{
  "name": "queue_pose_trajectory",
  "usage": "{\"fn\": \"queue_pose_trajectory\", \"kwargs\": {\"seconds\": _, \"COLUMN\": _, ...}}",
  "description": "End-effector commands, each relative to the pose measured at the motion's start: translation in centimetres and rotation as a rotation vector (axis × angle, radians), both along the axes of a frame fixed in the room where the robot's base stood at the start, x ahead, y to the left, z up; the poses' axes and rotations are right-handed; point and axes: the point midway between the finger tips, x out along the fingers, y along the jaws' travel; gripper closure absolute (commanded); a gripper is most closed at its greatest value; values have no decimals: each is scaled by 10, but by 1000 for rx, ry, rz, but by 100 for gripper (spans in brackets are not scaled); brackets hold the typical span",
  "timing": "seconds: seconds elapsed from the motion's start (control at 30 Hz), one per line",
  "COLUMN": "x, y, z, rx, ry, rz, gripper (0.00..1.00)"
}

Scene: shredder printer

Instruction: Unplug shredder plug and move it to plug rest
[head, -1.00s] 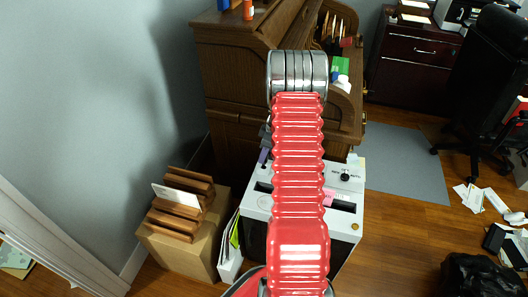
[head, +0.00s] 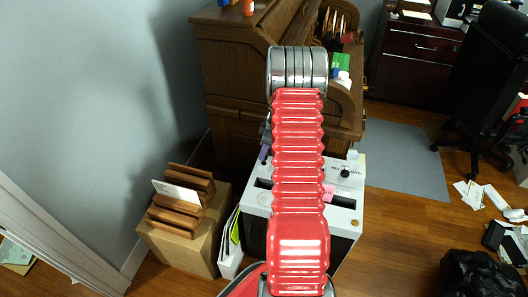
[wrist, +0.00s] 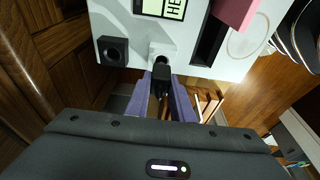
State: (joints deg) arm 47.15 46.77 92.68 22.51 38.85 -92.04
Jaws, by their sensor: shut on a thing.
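The white shredder (head: 255,199) stands on the floor, partly hidden behind my red arm in the head view. Its white top (wrist: 212,62) fills the upper wrist view. My gripper (wrist: 161,85) has purple fingers shut on the black shredder plug (wrist: 160,77), with a cord trailing below it. The plug's far end is at a pale round fitting (wrist: 161,52) on the shredder's edge; I cannot tell whether it is seated or just clear. A black block with a round hole (wrist: 112,50), possibly the plug rest, sits left of the plug. One purple finger (head: 263,153) shows in the head view.
A wooden desk (head: 235,90) stands close behind the shredder. A cardboard box (head: 190,247) with a wooden letter rack (head: 180,214) is to its left. A pink piece (wrist: 235,12) lies on the shredder top. Open floor (head: 395,225) lies to the right.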

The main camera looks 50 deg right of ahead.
Motion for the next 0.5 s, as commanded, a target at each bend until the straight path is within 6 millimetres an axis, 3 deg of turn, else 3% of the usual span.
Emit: {"fn": "queue_pose_trajectory", "kwargs": {"seconds": 0.5, "x": 0, "y": 0, "z": -4, "rx": 0, "ry": 0, "rz": 0, "gripper": 100}}
